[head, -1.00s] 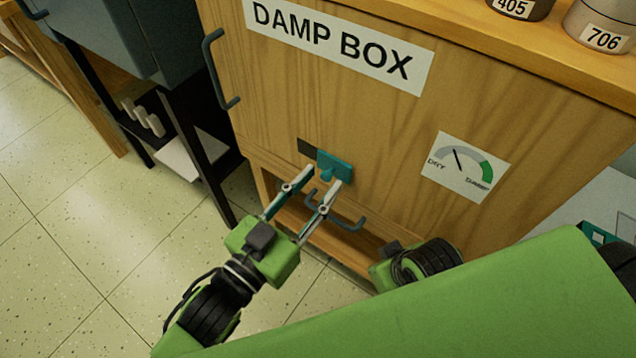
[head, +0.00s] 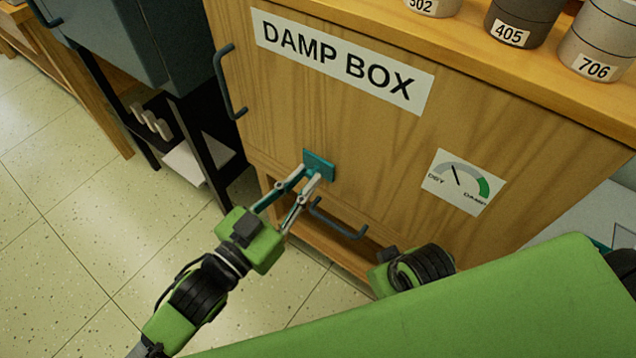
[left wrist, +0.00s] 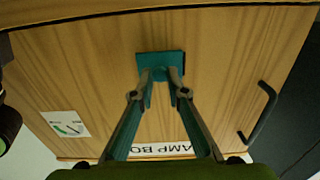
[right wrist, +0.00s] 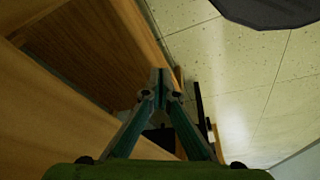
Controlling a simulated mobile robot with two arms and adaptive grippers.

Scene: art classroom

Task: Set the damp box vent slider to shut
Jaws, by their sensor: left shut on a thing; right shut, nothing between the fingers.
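The wooden damp box (head: 350,140) stands in front of me with its name label on the door. The teal vent slider (head: 319,162) sits low on the door front; no dark opening shows beside it. My left gripper (head: 309,181) is shut on the slider's knob, which the fingertips mostly hide. In the left wrist view the slider plate (left wrist: 160,62) shows behind the fingertips (left wrist: 160,76). My right gripper (right wrist: 160,78) is shut and empty in the right wrist view, near wooden boards low down. In the head view its fingers are hidden.
A dark handle (head: 337,220) lies just below the slider, close to my left gripper. Another handle (head: 229,82) is at the door's left. A dry-to-damp gauge (head: 463,182) is on the right. Labelled pots (head: 521,22) stand on top. Tiled floor is clear at left.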

